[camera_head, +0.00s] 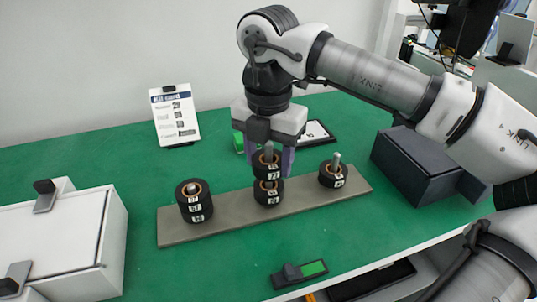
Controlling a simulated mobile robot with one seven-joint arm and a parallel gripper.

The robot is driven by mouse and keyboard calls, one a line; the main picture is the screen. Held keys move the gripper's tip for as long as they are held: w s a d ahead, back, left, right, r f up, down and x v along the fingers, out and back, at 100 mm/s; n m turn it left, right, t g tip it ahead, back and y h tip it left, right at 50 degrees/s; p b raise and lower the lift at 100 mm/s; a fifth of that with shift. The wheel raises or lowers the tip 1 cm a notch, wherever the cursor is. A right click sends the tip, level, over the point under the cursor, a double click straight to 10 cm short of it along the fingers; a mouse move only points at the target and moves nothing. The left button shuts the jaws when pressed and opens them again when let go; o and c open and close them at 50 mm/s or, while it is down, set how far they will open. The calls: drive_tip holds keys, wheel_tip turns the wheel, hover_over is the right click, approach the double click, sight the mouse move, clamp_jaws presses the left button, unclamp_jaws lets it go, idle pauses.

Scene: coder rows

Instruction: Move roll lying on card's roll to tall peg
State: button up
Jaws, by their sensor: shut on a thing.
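My gripper (267,162) points down over the middle of a grey peg board (235,217). It is shut on a black roll with a brown core, marked 2 (267,172). A metal peg tip (268,149) shows above this roll's core, so the roll appears to be around the middle peg. Another black roll (268,194) sits lower on that peg; whether the two touch is unclear. The left peg bears stacked rolls (195,203). The right peg (336,160) bears one roll (332,176). A dark-framed card (315,133) lies behind my gripper, partly hidden.
A white sheet on a stand (175,116) is at the back left. A small dark device with a green face (300,273) lies near the front edge. Green table is clear between.

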drive_tip(key=shift+f+b, duration=1)
drive_tip(key=shift+f, duration=0.25)
idle(0.3)
drive_tip(key=o, duration=1.1)
drive_tip(key=shift+r, duration=0.15)
